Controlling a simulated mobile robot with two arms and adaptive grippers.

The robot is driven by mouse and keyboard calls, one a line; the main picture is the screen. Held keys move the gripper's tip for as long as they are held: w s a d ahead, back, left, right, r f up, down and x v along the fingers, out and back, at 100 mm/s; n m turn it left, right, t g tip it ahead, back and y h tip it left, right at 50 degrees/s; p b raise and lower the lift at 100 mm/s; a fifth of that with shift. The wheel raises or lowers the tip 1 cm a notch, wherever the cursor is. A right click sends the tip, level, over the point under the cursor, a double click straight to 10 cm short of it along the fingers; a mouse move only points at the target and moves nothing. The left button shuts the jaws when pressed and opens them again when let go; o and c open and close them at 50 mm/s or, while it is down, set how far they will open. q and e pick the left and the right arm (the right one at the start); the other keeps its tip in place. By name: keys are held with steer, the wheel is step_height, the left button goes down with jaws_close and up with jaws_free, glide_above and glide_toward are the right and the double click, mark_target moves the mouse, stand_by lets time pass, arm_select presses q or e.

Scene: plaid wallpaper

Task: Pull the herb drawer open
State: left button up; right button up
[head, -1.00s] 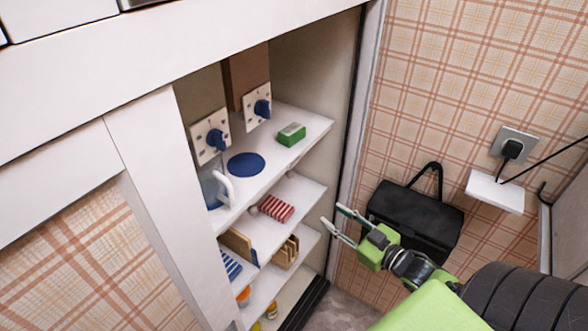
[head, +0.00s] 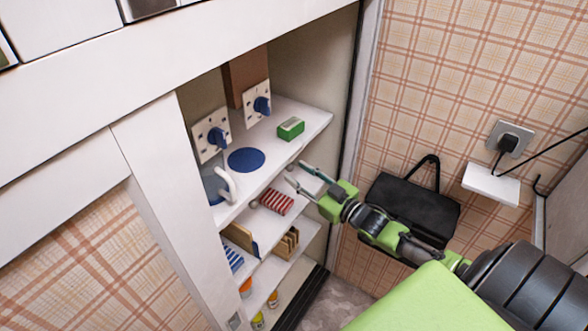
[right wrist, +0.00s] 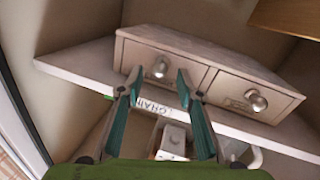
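A small pale drawer unit (right wrist: 205,75) with two round metal knobs shows in the right wrist view, which looks upside down. It is fixed under the cupboard's upper shelf. I cannot read which drawer is the herb drawer. In the head view the knobs show small, one near knob (head: 290,167) and one far knob (head: 254,204). My right gripper (head: 296,174) is open in front of the near knob. In the right wrist view its fingertips (right wrist: 158,78) lie on either side of this knob (right wrist: 160,67); contact cannot be told. My left gripper is out of view.
The upper shelf (head: 270,173) carries a green box (head: 291,128), a blue disc (head: 246,160) and a white-handled jug (head: 228,186). A red-striped item (head: 277,202) lies on the shelf below. A black bag (head: 415,205) hangs on the right wall.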

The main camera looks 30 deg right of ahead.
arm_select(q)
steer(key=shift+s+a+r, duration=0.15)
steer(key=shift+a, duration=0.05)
arm_select(e)
steer(key=shift+w+a, duration=0.25)
steer(key=shift+w, duration=1)
jaws_close()
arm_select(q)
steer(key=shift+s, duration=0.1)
arm_select(e)
steer(key=shift+s, duration=0.1)
